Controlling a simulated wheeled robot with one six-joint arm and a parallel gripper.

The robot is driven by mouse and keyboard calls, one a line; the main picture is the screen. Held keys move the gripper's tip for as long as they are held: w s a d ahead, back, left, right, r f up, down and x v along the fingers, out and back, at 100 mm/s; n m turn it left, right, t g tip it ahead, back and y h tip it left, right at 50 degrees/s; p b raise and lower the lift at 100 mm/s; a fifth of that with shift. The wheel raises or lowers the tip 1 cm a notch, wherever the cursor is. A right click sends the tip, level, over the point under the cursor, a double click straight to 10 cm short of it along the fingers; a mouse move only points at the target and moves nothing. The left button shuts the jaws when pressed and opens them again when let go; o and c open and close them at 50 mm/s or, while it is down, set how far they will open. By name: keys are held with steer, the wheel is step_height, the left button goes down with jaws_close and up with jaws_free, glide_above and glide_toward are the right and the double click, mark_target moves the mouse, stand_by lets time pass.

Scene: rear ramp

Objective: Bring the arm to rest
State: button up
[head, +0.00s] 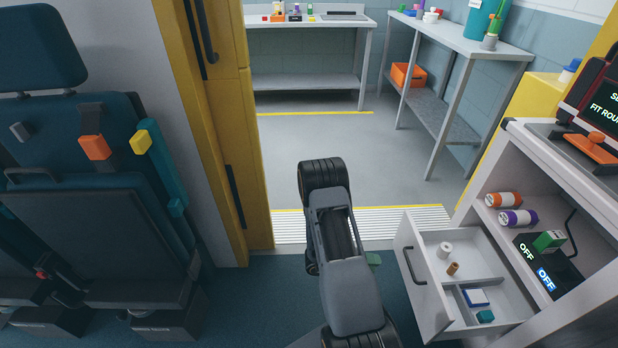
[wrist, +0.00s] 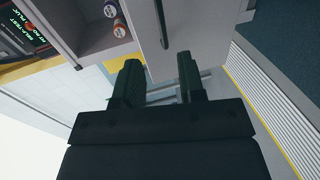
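My arm (head: 345,265) stretches out ahead in the middle of the head view, bent over the floor left of an open drawer. My gripper (wrist: 158,76) shows in the wrist view with its two dark green fingers apart and nothing between them. In the head view the arm hides most of it; a small green part shows beside the arm. The open drawer (head: 431,306) has a dark handle (head: 412,267), which also shows beyond the fingertips in the wrist view (wrist: 163,25). The gripper appears apart from the handle.
The drawer holds a white roll (head: 444,250), a brown bottle (head: 453,268) and small boxes. Orange (head: 503,200) and purple (head: 518,218) cans lie on the shelf (head: 487,216). Seats (head: 90,200) stand left. Open floor (head: 320,140) lies beyond the ridged threshold (head: 390,222).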

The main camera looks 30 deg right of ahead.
steer(key=w+a+r+n+t+y+p, duration=0.1)
steer(key=w+a+r+t+y+p, duration=0.45)
steer(key=w+r, duration=0.65)
steer(key=w+a+r+t+y+p, duration=0.3)
steer(key=w+a+r+t+p, duration=0.5)
steer(key=r, duration=0.6)
steer(key=a+r+n+t+y+p, duration=0.2)
steer(key=a+r+y, duration=0.2)
steer(key=a+r, duration=0.45)
steer(key=s+a+r+n+g+p, duration=0.1)
steer(key=s+r+p, duration=0.3)
steer(key=s+r, duration=0.4)
steer(key=s+a+r+n+g+y+p, duration=0.1)
steer(key=s+a+r+g+p, duration=0.2)
steer(key=s+r, duration=0.6)
steer(key=shift+r+n+p, duration=0.3)
steer(key=shift+r+p, duration=0.3)
steer(key=shift+p, duration=0.2)
steer(key=shift+s+g, duration=0.1)
steer(key=shift+g, duration=0.15)
